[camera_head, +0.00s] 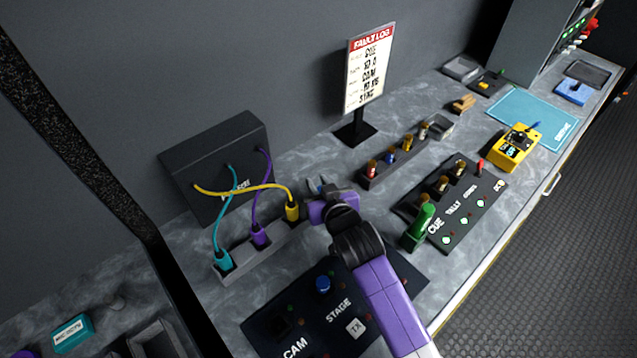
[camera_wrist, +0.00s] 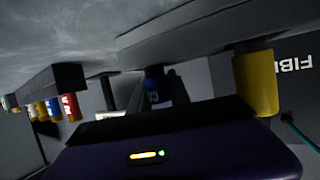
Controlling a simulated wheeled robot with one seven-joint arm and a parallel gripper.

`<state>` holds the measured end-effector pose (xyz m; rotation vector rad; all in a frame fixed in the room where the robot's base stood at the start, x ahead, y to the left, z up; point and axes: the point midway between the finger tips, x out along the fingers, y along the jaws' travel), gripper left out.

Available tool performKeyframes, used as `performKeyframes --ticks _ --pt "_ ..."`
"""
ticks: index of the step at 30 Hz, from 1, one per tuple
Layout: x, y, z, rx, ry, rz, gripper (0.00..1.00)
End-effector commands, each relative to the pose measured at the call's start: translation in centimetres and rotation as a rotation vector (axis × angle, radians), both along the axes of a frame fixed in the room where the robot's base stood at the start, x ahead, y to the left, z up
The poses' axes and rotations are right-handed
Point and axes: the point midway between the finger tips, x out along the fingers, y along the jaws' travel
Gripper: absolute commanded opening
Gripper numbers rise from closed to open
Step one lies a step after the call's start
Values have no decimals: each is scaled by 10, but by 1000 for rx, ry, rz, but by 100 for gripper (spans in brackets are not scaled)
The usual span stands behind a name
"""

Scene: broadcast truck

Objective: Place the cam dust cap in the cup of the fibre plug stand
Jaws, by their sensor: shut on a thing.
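My gripper (camera_head: 317,187) is just right of the yellow plug, over the bench. In the wrist view its dark fingers (camera_wrist: 155,92) are shut on a small blue piece (camera_wrist: 152,88), which I take as the cam dust cap; its lettering is not fully readable. In the head view the piece is mostly hidden by the gripper. The fibre plug stand (camera_head: 243,267) is a grey bar holding teal (camera_head: 224,262), purple (camera_head: 259,236) and yellow (camera_head: 292,209) plugs. The yellow plug also shows close by in the wrist view (camera_wrist: 257,82). I cannot make out the stand's cup.
A dark fibre box (camera_head: 215,160) stands behind the plugs, with cables looping forward. A rack (camera_head: 378,180) of coloured caps is to the right, beside the fault log sign (camera_head: 368,70). Button panels (camera_head: 455,215) and a green handle (camera_head: 420,222) stand right of my arm.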

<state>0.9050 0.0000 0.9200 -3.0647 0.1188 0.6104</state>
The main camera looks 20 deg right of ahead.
Motion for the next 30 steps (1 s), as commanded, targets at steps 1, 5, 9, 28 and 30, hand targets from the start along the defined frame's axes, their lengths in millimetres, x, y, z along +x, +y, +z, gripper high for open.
performKeyframes --ticks 1,5,9,28,30 --pt "0 0 0 0 0 0 0" --pt "0 0 -3 0 0 0 0" --pt "0 0 -2 0 0 0 45" --pt "-30 2 11 0 0 0 45" --pt "-43 3 16 0 0 0 45"
